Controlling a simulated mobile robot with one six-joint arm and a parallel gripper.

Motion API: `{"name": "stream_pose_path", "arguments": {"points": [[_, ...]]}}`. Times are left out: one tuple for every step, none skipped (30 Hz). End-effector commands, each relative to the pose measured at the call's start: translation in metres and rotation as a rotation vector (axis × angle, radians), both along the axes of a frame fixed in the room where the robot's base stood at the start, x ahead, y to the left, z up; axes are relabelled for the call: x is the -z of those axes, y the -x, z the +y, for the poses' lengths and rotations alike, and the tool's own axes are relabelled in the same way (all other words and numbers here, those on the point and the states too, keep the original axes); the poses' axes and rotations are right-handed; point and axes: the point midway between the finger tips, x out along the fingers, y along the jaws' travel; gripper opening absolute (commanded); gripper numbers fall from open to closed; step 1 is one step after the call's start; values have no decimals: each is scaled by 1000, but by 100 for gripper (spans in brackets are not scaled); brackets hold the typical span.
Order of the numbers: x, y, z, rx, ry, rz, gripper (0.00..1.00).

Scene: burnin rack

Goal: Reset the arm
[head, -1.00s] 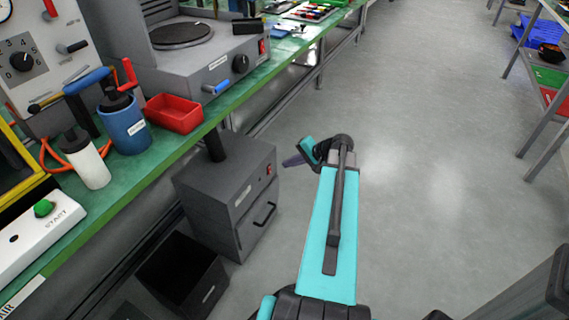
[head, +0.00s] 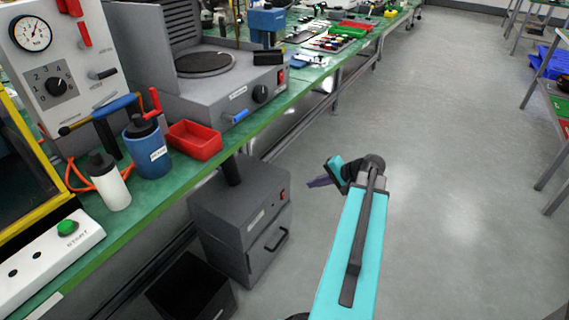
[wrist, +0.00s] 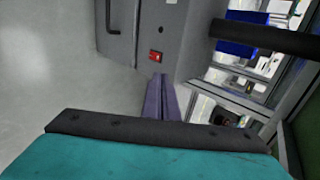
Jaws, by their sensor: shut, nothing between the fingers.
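My teal and black arm (head: 352,240) reaches out over the open floor, to the right of the bench. My gripper (head: 318,182) shows small at its far end, pointing left towards the grey cabinet under the bench. In the wrist view the purple fingers of my gripper (wrist: 162,82) lie side by side, shut and empty. They point towards the grey cabinet (wrist: 180,30) with its red switch, apart from it as far as I can tell.
The green bench (head: 150,205) runs along the left, bearing a red tray (head: 195,141), a blue bottle (head: 148,150) and a hot plate (head: 205,64). Under it stand the cabinet (head: 245,215) and a black bin (head: 190,290). Clear floor (head: 450,200) lies to the right.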

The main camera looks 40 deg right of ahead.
Motion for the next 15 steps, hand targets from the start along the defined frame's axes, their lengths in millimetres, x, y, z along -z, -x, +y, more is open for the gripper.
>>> {"name": "stream_pose_path", "arguments": {"points": [[0,0,0,0,0,0,0],[0,0,0,0,0,0,0],[0,0,0,0,0,0,0],[0,0,1,-1,0,1,0],[0,-1,1,-3,-1,2,0],[1,-2,3,-6,-1,5,0],[2,-3,5,-9,-2,8,0],[3,-4,8,-14,-2,12,0],[5,-6,12,-23,-3,20,0],[6,-8,16,-31,-4,26,0],[8,-10,21,-39,-4,32,0],[11,-13,29,-53,-6,44,0],[14,-15,35,-66,-7,55,0],[17,-17,42,-79,-8,67,0],[21,-21,53,-99,-9,83,0]]}}
